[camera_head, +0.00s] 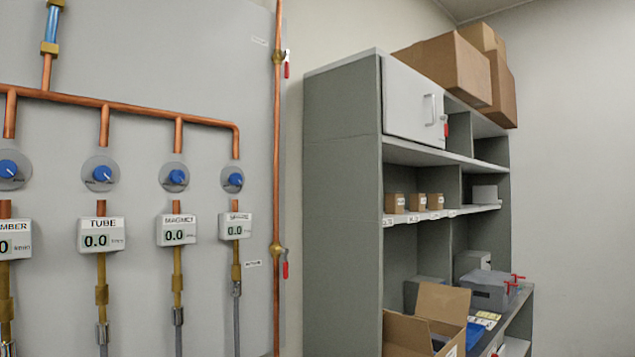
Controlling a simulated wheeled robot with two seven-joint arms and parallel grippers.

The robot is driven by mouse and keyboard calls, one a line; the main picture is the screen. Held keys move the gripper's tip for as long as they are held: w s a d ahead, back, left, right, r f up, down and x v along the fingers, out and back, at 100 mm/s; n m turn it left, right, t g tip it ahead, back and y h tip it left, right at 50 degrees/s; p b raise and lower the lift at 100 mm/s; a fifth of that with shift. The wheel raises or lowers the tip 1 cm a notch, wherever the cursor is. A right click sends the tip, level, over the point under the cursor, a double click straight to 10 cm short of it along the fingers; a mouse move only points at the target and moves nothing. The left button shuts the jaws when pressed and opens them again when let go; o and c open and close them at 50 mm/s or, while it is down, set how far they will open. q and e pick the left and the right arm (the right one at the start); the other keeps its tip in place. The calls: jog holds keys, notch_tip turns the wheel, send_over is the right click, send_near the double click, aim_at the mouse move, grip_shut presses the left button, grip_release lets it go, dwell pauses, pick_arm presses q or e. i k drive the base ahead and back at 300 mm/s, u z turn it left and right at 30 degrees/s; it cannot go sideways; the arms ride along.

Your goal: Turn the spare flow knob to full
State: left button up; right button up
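Several blue flow knobs sit on round grey plates in a row on the grey wall panel. The leftmost knob (8,168) is above a display ending in "MBER" (14,240). The second knob (102,173) is above the "TUBE" display (102,234). The third knob (177,177) is above a display that seems to read "MAGNET" (176,230). The rightmost knob (235,180) is above a display (235,226) whose label is too small to read surely. No label clearly reads "spare". The displays show 0.0, the leftmost cut off by the frame edge. Neither gripper is in view.
A copper pipe (140,112) runs above the knobs. A vertical copper pipe (277,150) with red-handled valves stands right of them. A grey shelf unit (343,200) holds cardboard boxes (447,68) on top and an open box (408,335) low down. The space before the knobs looks clear.

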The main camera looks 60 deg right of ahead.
aim_at(234, 180)
jog(key=z, duration=1.5)
